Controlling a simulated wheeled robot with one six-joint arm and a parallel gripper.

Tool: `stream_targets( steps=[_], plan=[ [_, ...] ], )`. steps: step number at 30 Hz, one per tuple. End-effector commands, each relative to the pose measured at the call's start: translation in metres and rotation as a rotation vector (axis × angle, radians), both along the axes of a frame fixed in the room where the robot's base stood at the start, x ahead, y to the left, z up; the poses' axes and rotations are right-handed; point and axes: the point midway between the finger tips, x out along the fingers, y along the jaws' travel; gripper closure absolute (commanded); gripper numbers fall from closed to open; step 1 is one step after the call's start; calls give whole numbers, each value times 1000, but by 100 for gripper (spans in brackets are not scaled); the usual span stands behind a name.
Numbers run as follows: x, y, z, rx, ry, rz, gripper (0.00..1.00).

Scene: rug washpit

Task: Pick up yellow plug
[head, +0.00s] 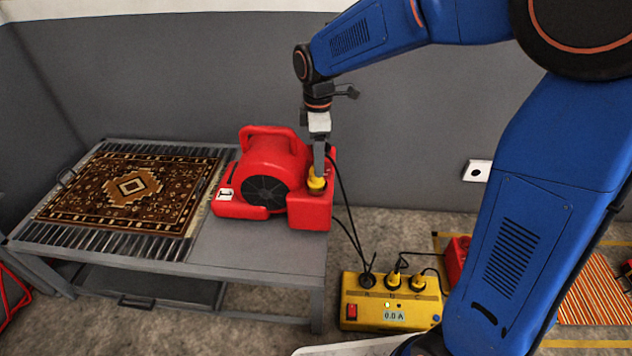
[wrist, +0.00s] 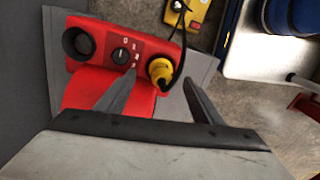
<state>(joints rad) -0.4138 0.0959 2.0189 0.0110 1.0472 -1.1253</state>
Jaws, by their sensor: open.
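The yellow plug (head: 316,181) sits on the right end of the red blower (head: 268,165), with a black cable hanging from it. In the wrist view the plug (wrist: 160,71) stands on the blower's red panel, beside a dial. My gripper (head: 319,163) points down just above the plug in the head view. In the wrist view my gripper (wrist: 158,78) is open, with one finger to each side of the plug in the picture. I cannot tell whether the fingers touch it or how far they reach around it.
The blower stands on a grey table (head: 262,259) beside a patterned rug (head: 130,188). A yellow power box (head: 360,313) on the floor holds several plugs and reads 0.0 A. Black cables run between box and blower. A wall socket (head: 477,171) is at right.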

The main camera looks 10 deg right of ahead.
Motion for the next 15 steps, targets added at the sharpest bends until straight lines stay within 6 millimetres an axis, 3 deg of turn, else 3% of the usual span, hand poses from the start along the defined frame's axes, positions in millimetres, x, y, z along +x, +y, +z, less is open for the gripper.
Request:
stream_targets(
  steps=[8, 15],
  plan=[
    [-2, 1, -18, 0, 1, 0, 39],
    [-3, 5, -50, -1, 1, 0, 39]
  ],
)
